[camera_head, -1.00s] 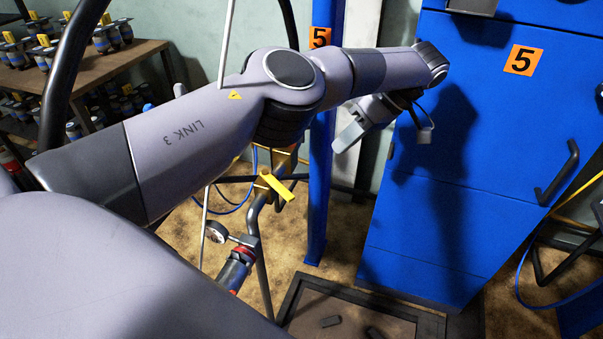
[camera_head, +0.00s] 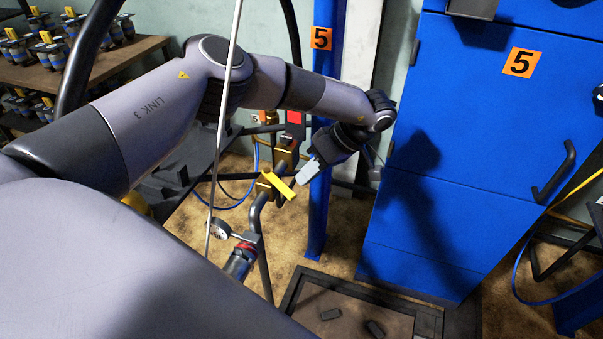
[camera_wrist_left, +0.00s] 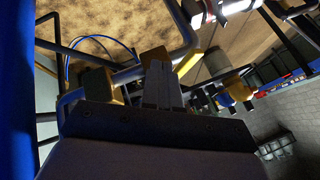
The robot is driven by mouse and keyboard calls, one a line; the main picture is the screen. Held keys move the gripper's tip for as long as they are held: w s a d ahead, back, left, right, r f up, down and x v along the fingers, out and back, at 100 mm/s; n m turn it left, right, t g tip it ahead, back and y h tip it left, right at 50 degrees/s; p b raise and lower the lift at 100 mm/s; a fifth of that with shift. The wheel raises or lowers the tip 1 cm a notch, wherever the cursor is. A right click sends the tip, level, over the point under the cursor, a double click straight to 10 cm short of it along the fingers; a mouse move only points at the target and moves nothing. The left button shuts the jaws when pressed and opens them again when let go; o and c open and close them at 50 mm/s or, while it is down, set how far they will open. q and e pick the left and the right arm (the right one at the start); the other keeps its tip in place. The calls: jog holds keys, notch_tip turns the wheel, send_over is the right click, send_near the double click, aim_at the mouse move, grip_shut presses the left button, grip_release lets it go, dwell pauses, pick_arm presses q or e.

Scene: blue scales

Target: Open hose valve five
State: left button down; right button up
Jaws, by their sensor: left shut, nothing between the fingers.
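My left gripper (camera_head: 306,169) is shut and empty. My right gripper is not in view.
A blue cabinet (camera_head: 440,200) with another number 5 tag stands to the right. A thin pale rod (camera_head: 222,130) crosses in front of my arm. A table with fittings (camera_head: 130,60) stands back left.

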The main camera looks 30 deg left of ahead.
pick_arm(q)
jog(key=shift+s+a, duration=0.3)
jog(key=shift+s, duration=0.6)
jog(key=shift+p, duration=0.4)
